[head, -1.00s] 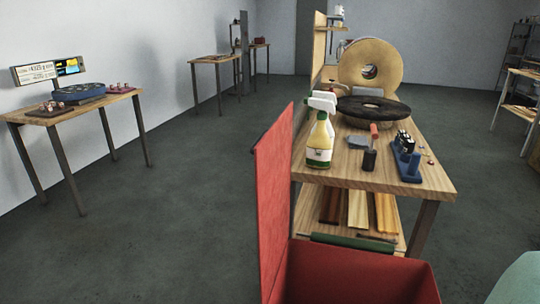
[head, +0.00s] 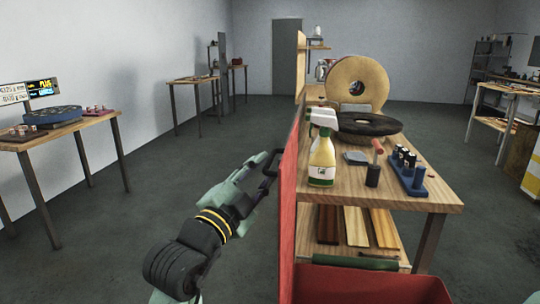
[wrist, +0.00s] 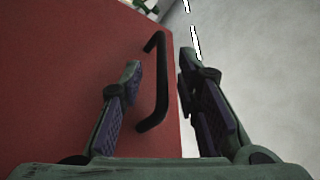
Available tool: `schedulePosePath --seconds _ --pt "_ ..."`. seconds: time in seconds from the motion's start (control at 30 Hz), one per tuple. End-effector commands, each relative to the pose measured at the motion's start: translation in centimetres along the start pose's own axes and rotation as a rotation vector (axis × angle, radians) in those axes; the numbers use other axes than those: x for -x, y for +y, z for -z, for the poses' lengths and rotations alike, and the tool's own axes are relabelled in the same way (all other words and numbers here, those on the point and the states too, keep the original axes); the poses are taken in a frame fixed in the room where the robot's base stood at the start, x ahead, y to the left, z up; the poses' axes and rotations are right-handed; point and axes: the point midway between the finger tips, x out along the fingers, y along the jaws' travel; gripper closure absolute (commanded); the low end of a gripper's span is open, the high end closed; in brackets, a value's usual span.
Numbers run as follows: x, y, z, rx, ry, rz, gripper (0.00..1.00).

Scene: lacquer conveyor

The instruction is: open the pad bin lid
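The pad bin (head: 375,284) is red and stands at the bottom right of the head view, in front of the workbench. Its red lid (head: 289,215) stands upright on the bin's left side, seen almost edge-on, and the bin's top is uncovered. The lid's face fills the left of the wrist view (wrist: 55,70), with a black bar handle (wrist: 160,85) near its edge. My gripper (head: 268,163) is at the left of the lid, near its upper part. In the wrist view my gripper (wrist: 163,85) is open, with the handle appearing between its fingers; contact is unclear.
The workbench (head: 440,195) behind the bin holds a spray bottle (head: 321,160), a dark round pad (head: 365,124), a large tan wheel (head: 358,84) and a blue rack (head: 408,175). A side table (head: 95,127) stands at the left. The floor between is clear.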

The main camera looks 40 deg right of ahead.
Motion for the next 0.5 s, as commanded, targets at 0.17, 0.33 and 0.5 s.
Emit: schedulePosePath --seconds 0.17,0.33,0.5 --pt "-3.1 -0.2 0.1 0.002 0.000 -0.001 0.70" --pt "-4.5 -0.1 0.0 0.001 -0.001 0.001 0.70" --pt "-4.8 -0.1 -0.1 0.000 -0.002 0.003 0.70"
